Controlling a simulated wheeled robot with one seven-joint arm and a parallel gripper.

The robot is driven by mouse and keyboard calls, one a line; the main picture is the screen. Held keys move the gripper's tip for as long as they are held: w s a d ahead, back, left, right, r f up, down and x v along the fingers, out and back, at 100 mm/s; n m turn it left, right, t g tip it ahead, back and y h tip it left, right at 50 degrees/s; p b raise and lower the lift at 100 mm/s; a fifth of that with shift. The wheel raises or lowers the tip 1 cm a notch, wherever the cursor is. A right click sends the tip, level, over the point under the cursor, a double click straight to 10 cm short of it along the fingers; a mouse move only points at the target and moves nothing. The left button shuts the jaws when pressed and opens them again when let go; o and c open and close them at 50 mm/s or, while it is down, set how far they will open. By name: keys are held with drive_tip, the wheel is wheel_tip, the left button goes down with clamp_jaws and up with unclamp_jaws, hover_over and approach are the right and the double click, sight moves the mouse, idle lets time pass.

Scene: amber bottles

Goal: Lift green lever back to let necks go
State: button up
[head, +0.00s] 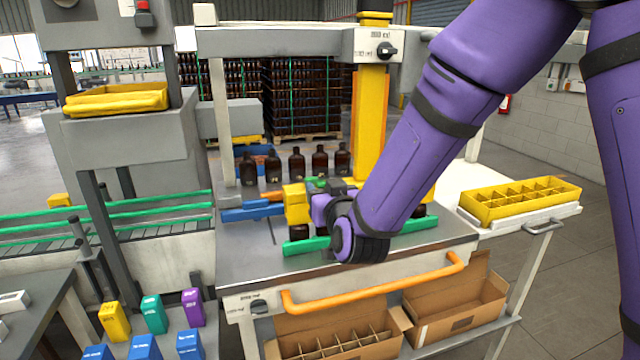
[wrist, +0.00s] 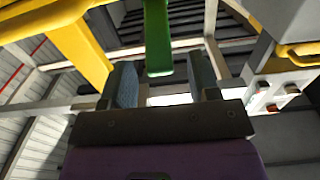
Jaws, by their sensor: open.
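The green lever (wrist: 158,38) hangs down into the wrist view from the top, its lower end between my two fingers. My gripper (wrist: 163,80) is open, with one grey finger on each side of the lever and a gap at both sides. In the head view my gripper (head: 328,197) is over the table beside a yellow block (head: 297,204), mostly behind my purple arm. Only a small green piece shows there, and I cannot tell if it is the lever. Several amber bottles (head: 297,165) stand in a row behind; the held necks are hidden.
A green rail (head: 305,246) and a blue bar (head: 252,212) lie on the steel table (head: 240,262). A yellow column (head: 369,125) rises behind my arm. An orange handle (head: 370,290) runs along the front edge. A yellow divided crate (head: 480,208) is at right.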

sight(321, 181)
drive_tip(key=shift+x, duration=1.85)
drive_tip(key=shift+c, duration=0.4)
clamp_jaws()
